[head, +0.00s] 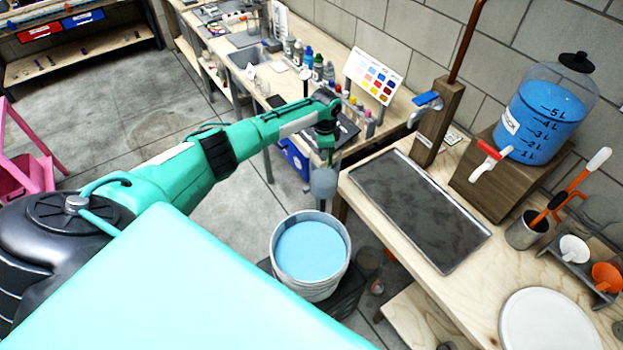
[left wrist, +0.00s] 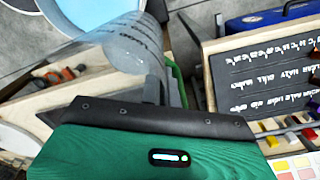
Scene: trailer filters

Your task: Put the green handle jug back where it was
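The green handle jug (head: 322,183) is a small, clear grey vessel. In the head view it hangs below my left gripper (head: 327,142), just beyond the rim of the white bucket (head: 285,282) and left of the bench edge. My left gripper appears shut on its green handle. In the left wrist view the clear jug body (left wrist: 128,45) overlaps the bucket's blue liquid, and part of the green handle (left wrist: 178,85) shows beside a dark finger. The fingertips are largely hidden by the gripper body. I cannot tell whether the jug holds liquid. My right gripper is out of view.
A dark tray (head: 420,208) lies on the wooden bench, with free surface inside it. Behind it stand a wooden post (head: 437,122) and a blue-filled dispenser (head: 545,118) with a red tap. Bottles, a colour chart (head: 373,76) and a dark written board (left wrist: 262,72) crowd the far bench.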

